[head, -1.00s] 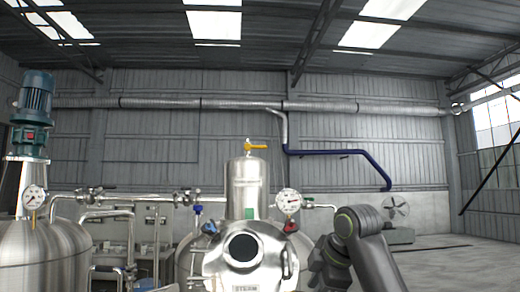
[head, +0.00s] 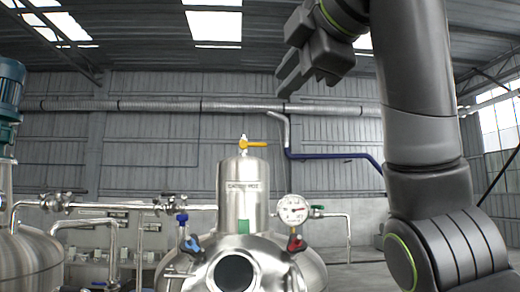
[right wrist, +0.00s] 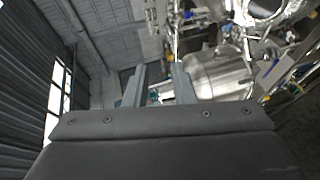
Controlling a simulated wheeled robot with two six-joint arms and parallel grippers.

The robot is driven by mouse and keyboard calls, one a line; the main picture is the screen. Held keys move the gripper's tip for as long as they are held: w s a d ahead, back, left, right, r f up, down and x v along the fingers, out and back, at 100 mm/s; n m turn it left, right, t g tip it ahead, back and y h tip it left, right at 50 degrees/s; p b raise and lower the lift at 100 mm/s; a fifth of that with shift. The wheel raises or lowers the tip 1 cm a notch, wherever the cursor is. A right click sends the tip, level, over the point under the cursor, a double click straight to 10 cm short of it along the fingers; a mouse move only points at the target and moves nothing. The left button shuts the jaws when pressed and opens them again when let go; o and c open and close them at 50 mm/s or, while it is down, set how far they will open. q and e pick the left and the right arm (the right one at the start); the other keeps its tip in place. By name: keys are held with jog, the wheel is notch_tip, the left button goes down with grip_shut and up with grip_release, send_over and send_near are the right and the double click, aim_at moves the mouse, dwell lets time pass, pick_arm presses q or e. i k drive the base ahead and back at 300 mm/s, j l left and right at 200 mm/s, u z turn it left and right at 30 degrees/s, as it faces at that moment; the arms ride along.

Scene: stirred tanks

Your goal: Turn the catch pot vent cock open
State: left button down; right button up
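The catch pot (head: 243,200) is an upright steel cylinder with a domed top and a label, in the middle of the head view. Its vent cock (head: 255,144) sits on top with a yellow handle lying level and pointing right. My right gripper (head: 288,78) is raised above and to the right of the cock, apart from it. In the right wrist view its two fingers (right wrist: 160,86) stand apart with nothing between them, so it is open. I cannot make out the cock in that view. My left gripper is not in view.
A pressure gauge (head: 293,209) and red and blue handles stand around the vessel below the pot. A blue pipe (head: 335,156) runs along the wall behind. Another tank (head: 28,262) and pipework are on the left. The air around the cock looks clear.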

aim_at(243, 145)
jog(key=i+l, duration=0.15)
jog(key=i, duration=0.5)
jog(key=i+l, duration=0.15)
jog(key=i, duration=0.55)
